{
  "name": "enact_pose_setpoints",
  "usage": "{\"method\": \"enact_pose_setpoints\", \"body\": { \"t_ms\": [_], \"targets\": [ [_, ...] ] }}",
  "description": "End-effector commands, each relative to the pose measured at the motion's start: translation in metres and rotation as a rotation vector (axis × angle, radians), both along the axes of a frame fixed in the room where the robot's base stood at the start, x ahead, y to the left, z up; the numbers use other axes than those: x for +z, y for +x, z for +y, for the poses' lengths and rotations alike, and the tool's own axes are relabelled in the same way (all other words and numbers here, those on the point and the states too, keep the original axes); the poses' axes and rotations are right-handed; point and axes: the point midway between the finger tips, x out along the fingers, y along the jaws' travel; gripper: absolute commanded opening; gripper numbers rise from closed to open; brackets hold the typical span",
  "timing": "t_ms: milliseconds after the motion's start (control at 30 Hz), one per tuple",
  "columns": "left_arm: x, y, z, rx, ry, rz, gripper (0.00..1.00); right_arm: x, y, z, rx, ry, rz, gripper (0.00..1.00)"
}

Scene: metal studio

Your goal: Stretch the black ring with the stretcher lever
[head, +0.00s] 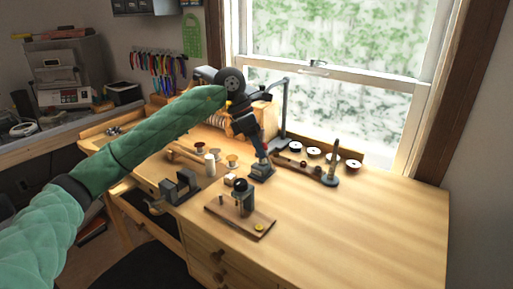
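My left arm, in a green quilted sleeve, comes in from the left. My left gripper (258,143) is dark and points down over the middle of the bench. Below it stands a small device with a grey block base (262,171); I cannot tell whether the fingers touch it or are open or shut. In front, a wooden board (225,217) carries an upright grey tool with a black round top (241,186). I cannot tell which tool is the stretcher or where its lever is. I cannot make out the black ring. My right gripper is not in view.
A grey vise (180,187) stands on the bench (340,225) to the left. The bench's right side is clear.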

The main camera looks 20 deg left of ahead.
Motion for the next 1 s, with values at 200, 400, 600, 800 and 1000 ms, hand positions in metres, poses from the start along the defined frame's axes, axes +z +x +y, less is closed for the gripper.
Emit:
{"method": "enact_pose_setpoints", "body": {
  "t_ms": [200,400,600,800,1000],
  "targets": [
    [0.013,0.006,-0.002,0.010,-0.021,-0.025,0.46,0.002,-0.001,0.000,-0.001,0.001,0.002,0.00],
    [0.014,0.005,0.000,0.008,-0.018,-0.022,0.46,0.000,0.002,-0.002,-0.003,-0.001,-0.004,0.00],
    [0.036,0.009,0.008,0.007,-0.018,-0.022,0.46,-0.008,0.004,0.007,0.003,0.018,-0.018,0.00],
    [0.064,0.012,0.018,0.005,-0.018,-0.023,0.46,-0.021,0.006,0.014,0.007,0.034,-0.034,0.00],
    [0.079,0.014,0.023,0.004,-0.018,-0.023,0.46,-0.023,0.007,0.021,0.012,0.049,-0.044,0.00]
  ]
}}
